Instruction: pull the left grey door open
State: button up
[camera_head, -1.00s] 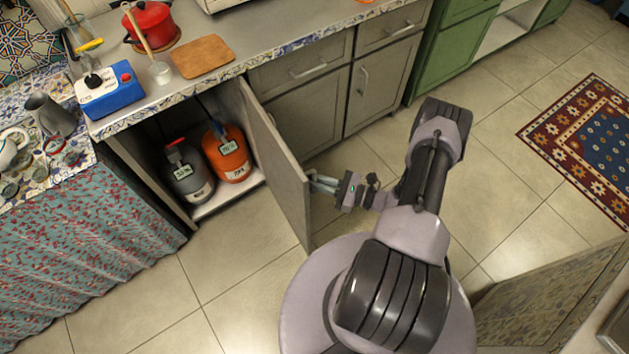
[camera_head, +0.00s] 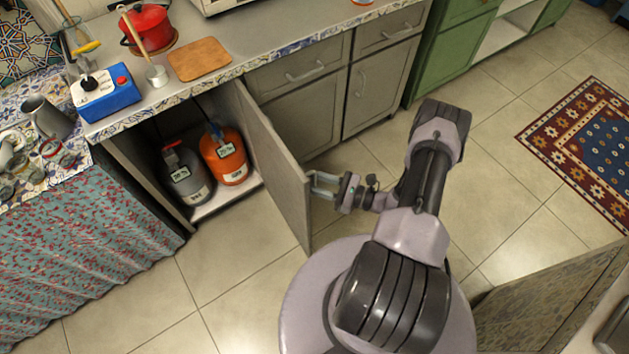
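The left grey door (camera_head: 272,160) stands swung out from the counter, wide open. The cabinet behind it shows a dark grey gas bottle (camera_head: 187,178) and an orange gas bottle (camera_head: 224,158) on a white floor panel. My gripper (camera_head: 318,185) is at the outer face of the door, near its free edge. Its fingers reach toward the door's handle side, and a gap shows between them. The door's handle is hidden or too small to make out, so I cannot tell whether the fingers hold it.
Closed grey doors and drawers (camera_head: 308,72) stand right of the opening. A patterned curtain (camera_head: 85,255) hangs at the left. A blue box (camera_head: 107,95), a red pot (camera_head: 150,27) and a wooden board (camera_head: 200,60) lie on the counter. Tiled floor (camera_head: 235,270) is clear before the cabinet.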

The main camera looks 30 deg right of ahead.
jog(key=p+v, duration=0.2)
jog(key=v, duration=1.5)
jog(key=shift+s, duration=0.2)
jog(key=shift+d, duration=0.1)
